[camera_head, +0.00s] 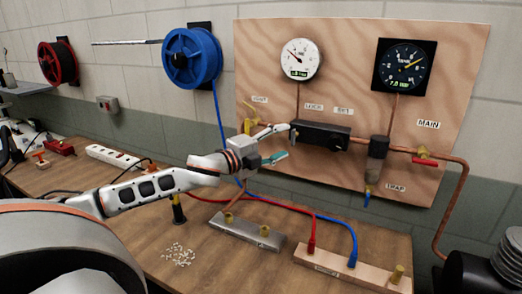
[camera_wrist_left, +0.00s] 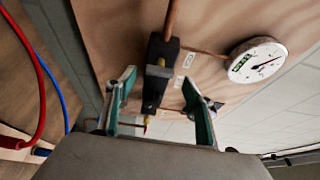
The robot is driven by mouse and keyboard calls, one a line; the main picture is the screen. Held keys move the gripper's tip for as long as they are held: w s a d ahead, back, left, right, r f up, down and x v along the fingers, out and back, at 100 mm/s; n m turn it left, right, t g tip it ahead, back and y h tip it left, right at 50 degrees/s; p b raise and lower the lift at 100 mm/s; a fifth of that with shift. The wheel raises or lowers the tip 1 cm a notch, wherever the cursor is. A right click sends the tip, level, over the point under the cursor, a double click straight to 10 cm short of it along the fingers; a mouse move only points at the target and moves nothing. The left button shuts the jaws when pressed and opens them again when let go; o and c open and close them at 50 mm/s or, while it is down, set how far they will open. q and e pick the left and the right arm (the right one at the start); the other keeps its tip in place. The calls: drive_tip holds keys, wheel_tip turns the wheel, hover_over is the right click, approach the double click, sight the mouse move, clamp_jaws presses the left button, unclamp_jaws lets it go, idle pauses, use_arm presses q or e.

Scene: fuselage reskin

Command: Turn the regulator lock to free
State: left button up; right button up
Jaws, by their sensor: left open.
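The regulator is a black block (camera_head: 320,135) on the copper pipe of the wooden panel, under small labels that look like LOCK (camera_head: 313,107) and SET (camera_head: 343,110). My left gripper (camera_head: 286,140) is open at its left end, one finger above and one below. In the left wrist view the dark regulator body (camera_wrist_left: 155,92) shows between and beyond the open fingers (camera_wrist_left: 158,78), with a small tan piece (camera_wrist_left: 158,71) on it. I see no finger clearly touching it. The lock's position cannot be made out. My right gripper is not in view.
A white gauge (camera_head: 299,60) and a dark gauge (camera_head: 404,65) hang above the pipe. A yellow vent valve (camera_head: 248,121) is close left of my gripper. A red main valve handle (camera_head: 425,162) is at right. Red and blue leads (camera_head: 288,211) run below, over the bench.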

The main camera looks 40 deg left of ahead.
use_arm(q)
drive_tip(key=s+a, duration=0.1)
drive_tip(key=s, duration=0.6)
drive_tip(key=shift+s, duration=0.4)
idle(0.6)
